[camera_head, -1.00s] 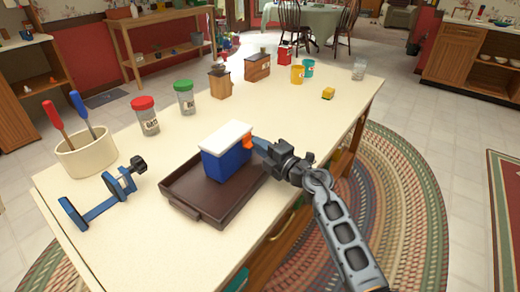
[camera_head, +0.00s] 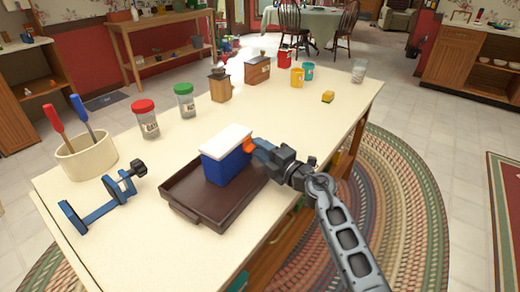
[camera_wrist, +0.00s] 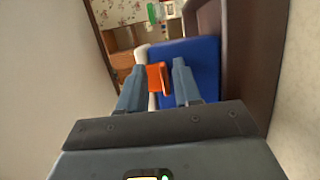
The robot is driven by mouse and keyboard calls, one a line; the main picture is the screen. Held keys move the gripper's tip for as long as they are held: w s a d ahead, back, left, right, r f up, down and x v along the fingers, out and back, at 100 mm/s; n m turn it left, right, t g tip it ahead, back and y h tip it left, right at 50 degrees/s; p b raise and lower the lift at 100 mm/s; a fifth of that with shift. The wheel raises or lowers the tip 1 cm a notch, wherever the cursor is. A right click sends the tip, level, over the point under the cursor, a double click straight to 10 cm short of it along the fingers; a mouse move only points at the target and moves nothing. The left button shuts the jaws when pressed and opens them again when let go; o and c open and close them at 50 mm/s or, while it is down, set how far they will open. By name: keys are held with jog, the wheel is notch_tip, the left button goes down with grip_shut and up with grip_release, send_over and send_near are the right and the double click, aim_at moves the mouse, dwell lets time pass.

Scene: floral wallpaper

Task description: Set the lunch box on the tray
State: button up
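The lunch box (camera_head: 226,167) is blue with a white lid and an orange handle or latch on its right side. It stands upright over the dark brown tray (camera_head: 190,210) and appears to rest on its floor. My gripper (camera_head: 255,147) reaches it from the right, at the orange part. The blue wall of the lunch box (camera_wrist: 208,65) and the tray's rim (camera_wrist: 262,45) also show there. The box's underside is hidden.
A blue clamp (camera_head: 103,205) lies left of the tray, beside a cream crock (camera_head: 88,158) with screwdrivers. A red-lidded jar (camera_head: 146,122) and a green-lidded jar (camera_head: 185,102) stand behind. The table's right side is mostly clear.

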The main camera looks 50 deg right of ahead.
jog(key=s, duration=0.3)
jog(key=s+a, duration=0.1)
jog(key=s, duration=0.3)
jog(key=s+a, duration=0.1)
jog(key=s, duration=0.3)
jog(key=s+a+r+m+t+y, duration=0.1)
jog(key=s+a+m, duration=0.3)
jog(key=a, duration=0.5)
jog(key=s+a+r+m+y, duration=0.1)
jog(key=s+a+m, duration=0.1)
jog(key=s+a, duration=0.5)
jog(key=s+a+r+m+g, duration=0.1)
jog(key=s+a+m+g, duration=0.1)
jog(key=s+a+m, duration=0.2)
jog(key=s+a+r+m+g+y, duration=0.1)
jog(key=s+a+m, duration=0.3)
jog(key=s, duration=0.7)
jog(key=shift+s+a+r+m+g, duration=0.3)
jog(key=shift+a+r+m+g, duration=0.15)
jog(key=shift+r+m, duration=0.35)
jog(key=shift+f, duration=0.15)
